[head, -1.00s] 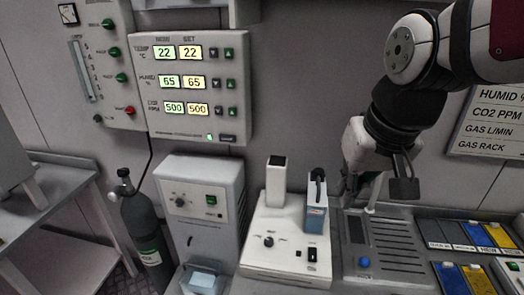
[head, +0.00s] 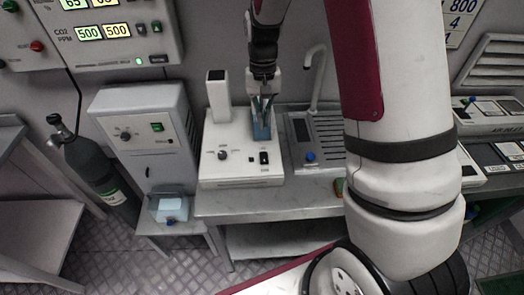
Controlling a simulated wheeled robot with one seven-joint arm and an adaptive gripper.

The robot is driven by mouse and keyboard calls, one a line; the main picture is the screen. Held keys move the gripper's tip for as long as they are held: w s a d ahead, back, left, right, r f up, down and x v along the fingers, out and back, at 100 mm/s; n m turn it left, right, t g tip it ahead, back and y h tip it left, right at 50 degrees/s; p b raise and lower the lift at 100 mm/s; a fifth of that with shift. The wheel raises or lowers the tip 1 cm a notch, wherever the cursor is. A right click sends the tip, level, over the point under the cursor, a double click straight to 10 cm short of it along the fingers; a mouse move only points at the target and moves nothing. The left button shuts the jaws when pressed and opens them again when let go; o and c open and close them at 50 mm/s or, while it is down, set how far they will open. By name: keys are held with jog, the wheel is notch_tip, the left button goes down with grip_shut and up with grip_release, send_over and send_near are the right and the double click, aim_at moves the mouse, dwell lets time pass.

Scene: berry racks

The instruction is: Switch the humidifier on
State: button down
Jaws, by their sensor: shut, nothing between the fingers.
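The humidifier looks to be the white unit (head: 240,172) on the bench, with a square white chimney (head: 217,92) and a blue tank (head: 262,128) at its back right. Its front panel has a dark round knob (head: 222,155) and a black rocker switch (head: 264,158); the switch's position is too small to tell. My gripper (head: 262,100) points down, shut and empty, at the tank's upper part, behind and above the rocker switch. It partly hides the tank; I cannot tell whether it touches it.
A grey cabinet (head: 140,135) with a knob and green switch stands left, a pale blue container (head: 170,208) below it. A gas cylinder (head: 95,170) is further left. A sink (head: 318,135) with a tall tap (head: 315,75) is right of the humidifier. My arm blocks the right side.

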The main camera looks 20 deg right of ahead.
jog(key=p, duration=0.2)
send_near(264, 161)
jog(key=f, duration=0.2)
jog(key=s+f, duration=0.1)
jog(key=f, duration=0.2)
jog(key=shift+s+a+f, duration=0.15)
jog(key=shift+s, duration=0.05)
jog(key=shift+f+p, duration=0.35)
jog(key=shift+f, duration=0.45)
jog(key=shift+s+a+f, duration=0.15)
jog(key=shift+s+f, duration=0.15)
jog(key=shift+f, duration=0.35)
jog(key=shift+s+a+f+b, duration=0.1)
jog(key=shift+s+f+b, duration=0.15)
jog(key=shift+s+b, duration=0.15)
jog(key=shift+w+d+r+b, duration=0.1)
jog(key=shift+w+r+b, duration=0.05)
jog(key=shift+w, duration=0.2)
jog(key=shift+w+d+r+b, duration=0.1)
jog(key=shift+w+d+b, duration=0.05)
jog(key=shift+w, duration=0.2)
jog(key=shift+w+r, duration=0.1)
jog(key=shift+r, duration=0.15)
notch_tip(264, 161, up, 14)
jog(key=s, duration=0.2)
jog(key=shift+s+a+r+p, duration=0.15)
jog(key=shift+s+a+p, duration=0.05)
jog(key=shift+a+p, duration=0.2)
